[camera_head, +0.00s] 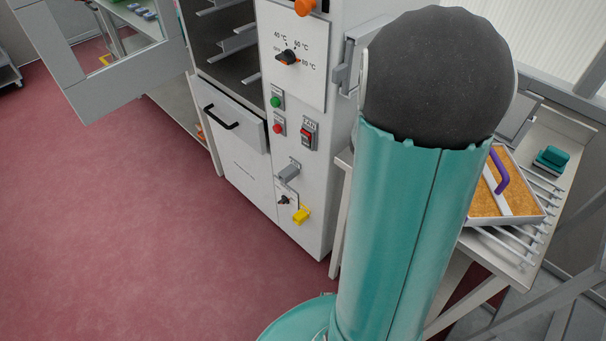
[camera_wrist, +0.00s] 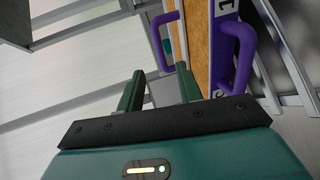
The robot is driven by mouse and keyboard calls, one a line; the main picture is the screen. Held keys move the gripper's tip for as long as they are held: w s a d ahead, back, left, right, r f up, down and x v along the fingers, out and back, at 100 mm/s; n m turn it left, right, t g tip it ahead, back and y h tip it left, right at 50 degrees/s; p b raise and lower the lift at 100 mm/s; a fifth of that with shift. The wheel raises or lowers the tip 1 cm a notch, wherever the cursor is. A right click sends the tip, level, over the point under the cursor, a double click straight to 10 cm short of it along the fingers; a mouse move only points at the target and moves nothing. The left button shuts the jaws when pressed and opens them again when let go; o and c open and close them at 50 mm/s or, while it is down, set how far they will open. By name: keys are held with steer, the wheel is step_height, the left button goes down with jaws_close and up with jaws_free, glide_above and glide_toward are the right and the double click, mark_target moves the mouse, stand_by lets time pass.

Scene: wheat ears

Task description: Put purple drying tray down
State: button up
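The purple drying tray (camera_head: 508,219) is a shallow pale frame with orange-brown filling and a purple handle (camera_head: 499,168). In the head view it lies on a barred rack (camera_head: 530,245) at the right, partly hidden by my teal arm. In the wrist view its edge (camera_wrist: 222,60) and two purple handles (camera_wrist: 242,58) show at the upper right. My gripper (camera_wrist: 160,90) has two green fingers standing apart with nothing held between them. The right finger is close to the tray's side; I cannot tell whether it touches. The gripper is hidden in the head view.
A teal object (camera_head: 551,160) sits on the far part of the rack table. A white drying cabinet (camera_head: 290,130) with knobs, switches and a drawer stands left of my arm. Its door (camera_head: 105,80) is open at the upper left. The red floor at left is clear.

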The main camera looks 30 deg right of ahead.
steer(key=w+a+r+n+t+y, duration=0.2)
steer(key=w+a+t+y, duration=0.1)
steer(key=a, duration=1)
steer(key=w+a+r+n+t+y, duration=0.2)
steer(key=a+t+y, duration=0.3)
steer(key=a, duration=0.9)
steer(key=w+a+r+n+t+y, duration=0.2)
steer(key=w+a+r+t+y, duration=0.1)
steer(key=a, duration=1)
steer(key=w+t+y, duration=0.1)
steer(key=t+y, duration=0.1)
steer(key=shift+a+r+n+t, duration=0.2)
steer(key=shift+a+n+t, duration=0.1)
steer(key=shift+a+t, duration=0.1)
steer(key=shift+a, duration=0.1)
